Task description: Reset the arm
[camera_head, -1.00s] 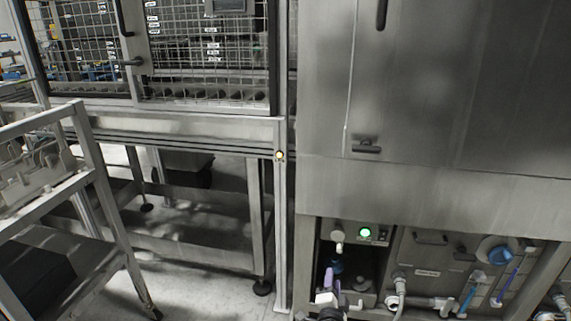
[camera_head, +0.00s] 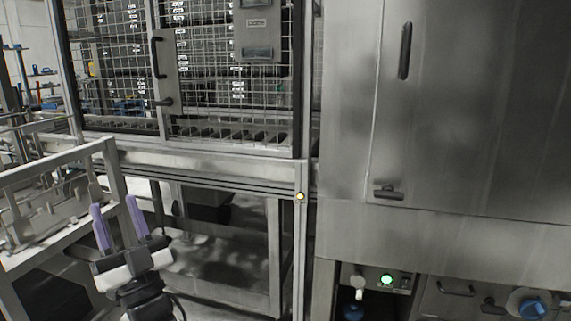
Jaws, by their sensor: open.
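My gripper (camera_head: 119,222) shows at the lower left of the head view. Its two purple fingers point up and stand apart, with nothing between them. It is in front of the grey metal rack on the left, and I cannot tell whether it touches anything. My dark wrist shows below it at the bottom edge.
A grey metal rack (camera_head: 62,152) stands at the left. A mesh-door cage (camera_head: 210,85) on a metal frame is behind. A large steel cabinet (camera_head: 470,130) fills the right, with a green-lit button (camera_head: 386,279) below it. Open floor shows under the frame.

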